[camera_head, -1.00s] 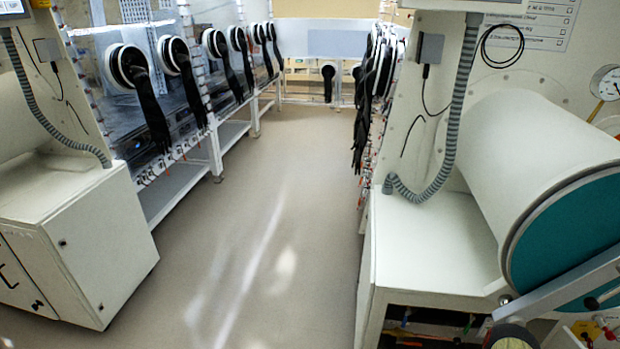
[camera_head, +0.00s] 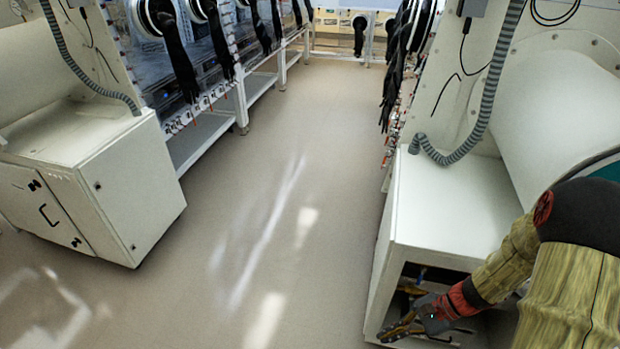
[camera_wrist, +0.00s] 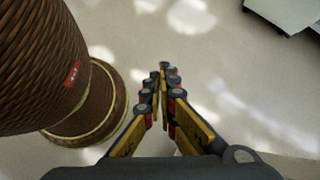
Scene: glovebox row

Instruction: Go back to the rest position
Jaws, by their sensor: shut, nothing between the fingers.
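My gripper (camera_head: 400,328) shows at the lower right of the head view, at the end of my arm. It is in front of the open lower bay of the right-hand white cabinet (camera_head: 455,205). In the wrist view my gripper (camera_wrist: 163,72) has its yellow and black fingers together at the tips, with nothing between them. Bare floor lies beyond the fingertips there. I cannot tell from the head view how far the gripper is from the cabinet.
A white cabinet (camera_head: 140,190) stands at the left. Gloveboxes with hanging black gloves (camera_head: 178,60) line both sides. The floor aisle (camera_head: 270,180) between them is clear. A large white cylinder (camera_head: 560,100) rests above the right cabinet.

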